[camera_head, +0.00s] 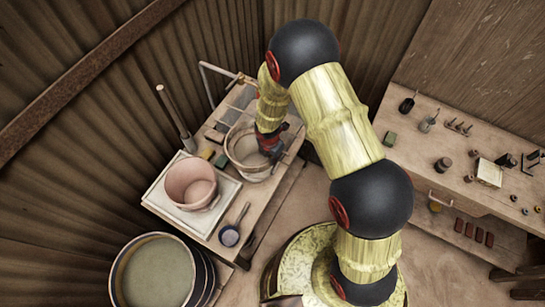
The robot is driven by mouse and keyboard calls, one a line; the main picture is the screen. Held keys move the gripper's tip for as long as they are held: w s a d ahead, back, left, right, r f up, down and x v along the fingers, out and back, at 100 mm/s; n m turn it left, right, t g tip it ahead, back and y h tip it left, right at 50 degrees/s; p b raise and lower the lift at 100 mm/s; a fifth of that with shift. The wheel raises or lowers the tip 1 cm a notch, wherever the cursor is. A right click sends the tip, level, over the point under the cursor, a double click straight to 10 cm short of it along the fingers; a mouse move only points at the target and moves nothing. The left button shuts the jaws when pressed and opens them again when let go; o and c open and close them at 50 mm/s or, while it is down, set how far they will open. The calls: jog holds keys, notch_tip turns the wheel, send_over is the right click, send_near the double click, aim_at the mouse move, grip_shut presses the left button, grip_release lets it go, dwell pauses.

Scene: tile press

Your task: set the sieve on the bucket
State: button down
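A round vessel with a pale rim, which looks like the sieve (232,158), is at the right part of the small bench in the head view. My gripper (268,148) reaches down at its right rim, overlapping it in the picture. My arm and wrist hide the fingertips, so I cannot tell whether they are closed on the rim. Whether the sieve rests on the bench or hangs just above it is also unclear. A pinkish round container, which looks like the bucket (176,188), stands upright on a pale square board to the left, apart from the sieve.
The pale board (160,203) lies on the bench. A small dark pan (229,237) lies at the front edge. A large tub (117,290) stands on the floor. A post (172,110) rises behind the bucket. A second bench (415,155) with tools is right.

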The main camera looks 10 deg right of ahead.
jog(key=c, duration=2.1)
grip_release()
jog(key=shift+o, duration=0.7)
notch_tip(320, 180, up, 12)
jog(key=s, duration=0.1)
jog(key=shift+a, duration=0.45)
